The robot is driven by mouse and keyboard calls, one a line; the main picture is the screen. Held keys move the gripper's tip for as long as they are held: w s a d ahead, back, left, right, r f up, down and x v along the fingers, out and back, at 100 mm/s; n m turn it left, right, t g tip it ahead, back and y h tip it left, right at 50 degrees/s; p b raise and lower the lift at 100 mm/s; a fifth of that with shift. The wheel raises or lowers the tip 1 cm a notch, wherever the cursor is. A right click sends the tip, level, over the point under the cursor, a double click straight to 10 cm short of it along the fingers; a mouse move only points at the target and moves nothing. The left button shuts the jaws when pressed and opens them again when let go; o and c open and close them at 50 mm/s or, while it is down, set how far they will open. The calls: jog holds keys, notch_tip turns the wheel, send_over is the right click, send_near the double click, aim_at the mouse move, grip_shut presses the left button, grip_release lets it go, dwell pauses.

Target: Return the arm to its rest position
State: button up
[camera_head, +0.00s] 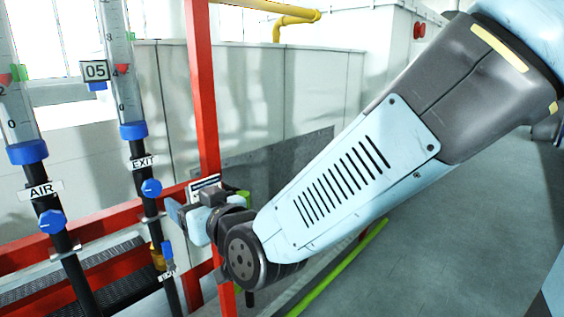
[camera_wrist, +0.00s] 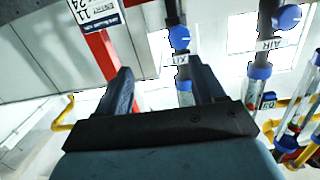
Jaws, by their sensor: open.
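My arm reaches across the head view from the upper right down to the lower middle. My gripper (camera_head: 180,215) is at its end, beside the red post (camera_head: 203,90). In the wrist view my gripper (camera_wrist: 160,88) shows two dark fingers spread apart, with nothing held between them. No contact between the fingers and the pipe can be made out.
Red rails (camera_head: 110,217) frame the mesh belt (camera_head: 50,288). A small label plate (camera_head: 204,185) is by my gripper. Open floor (camera_head: 450,230) lies right.

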jog(key=w+d+m+g+h, duration=0.1)
jog(key=w+d+m+h, duration=0.2)
jog(key=d, duration=0.7)
jog(key=w+d+m+h, duration=0.1)
jog(key=w+d+h, duration=0.35)
jog(key=d, duration=0.65)
jog(key=s+d+m+g+h, duration=0.2)
jog(key=s+d, duration=0.3)
jog(key=d, duration=0.6)
jog(key=s+d+m+g+h, duration=0.2)
jog(key=s+d, duration=0.4)
jog(key=d, duration=0.4)
jog(key=shift+d+r+m+g+h, duration=0.35)
jog(key=shift+m+g+h, duration=0.05)
jog(key=shift+m+h, duration=0.2)
